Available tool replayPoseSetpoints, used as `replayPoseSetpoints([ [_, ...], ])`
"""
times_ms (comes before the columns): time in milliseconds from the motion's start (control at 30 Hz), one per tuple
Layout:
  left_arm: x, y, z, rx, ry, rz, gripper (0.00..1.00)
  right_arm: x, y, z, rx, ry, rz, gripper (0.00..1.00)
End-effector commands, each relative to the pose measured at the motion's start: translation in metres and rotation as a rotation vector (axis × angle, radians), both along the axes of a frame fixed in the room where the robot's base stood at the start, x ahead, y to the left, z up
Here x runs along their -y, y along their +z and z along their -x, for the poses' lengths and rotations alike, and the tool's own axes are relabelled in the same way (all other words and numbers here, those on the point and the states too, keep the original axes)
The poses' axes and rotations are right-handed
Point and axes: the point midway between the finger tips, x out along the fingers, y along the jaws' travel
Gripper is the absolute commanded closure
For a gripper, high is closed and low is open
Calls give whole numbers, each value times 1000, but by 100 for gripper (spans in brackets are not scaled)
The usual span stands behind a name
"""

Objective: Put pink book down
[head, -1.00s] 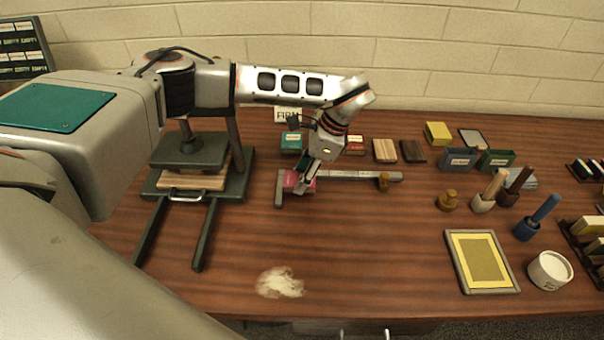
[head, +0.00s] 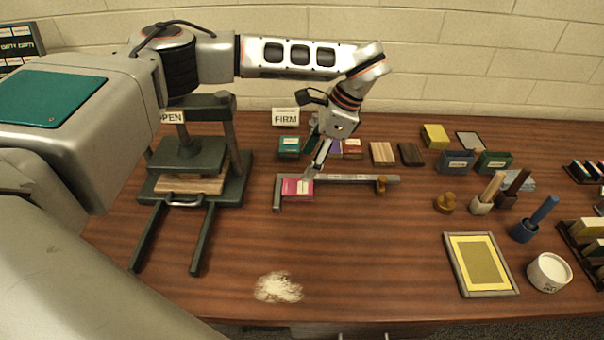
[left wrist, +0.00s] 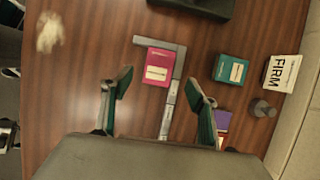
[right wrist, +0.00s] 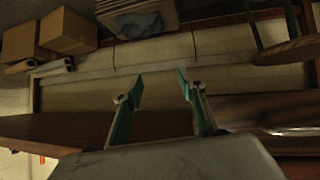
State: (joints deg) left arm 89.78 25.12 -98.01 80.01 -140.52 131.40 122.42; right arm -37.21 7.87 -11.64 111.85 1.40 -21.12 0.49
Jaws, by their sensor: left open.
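The pink book (head: 297,188) lies flat on the table in the inner corner of a grey L-shaped metal gauge (head: 350,179). It has a pale label on its cover and also shows in the left wrist view (left wrist: 157,66), by the bar of the gauge (left wrist: 173,92). My left gripper (head: 318,170) is open and empty above and just behind the book. In the left wrist view its spread fingers (left wrist: 160,90) are apart from the book. My right gripper (right wrist: 162,95) shows in the right wrist view only, open and empty, away from the book.
A dark green press (head: 190,160) stands left of the gauge. A teal book (head: 289,147) and a FIRM sign (head: 286,117) are behind. A yellow framed tray (head: 482,264), a white tub (head: 549,272) and handled tools stand right. The front middle is mostly clear, with white powder (head: 278,288).

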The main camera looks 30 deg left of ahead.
Motion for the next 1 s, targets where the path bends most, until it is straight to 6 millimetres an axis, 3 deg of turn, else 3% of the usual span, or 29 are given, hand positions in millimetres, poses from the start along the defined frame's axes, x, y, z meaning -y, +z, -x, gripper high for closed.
replayPoseSetpoints([
  [100,9,22,-5,4,0,-1,41,-7,1,-1,8,9,-10,60],
  [333,18,48,-9,2,0,-2,41,-9,2,-3,16,11,-12,60],
  [1000,20,54,-9,0,0,-1,41,-5,-4,-1,7,8,-6,60],
])
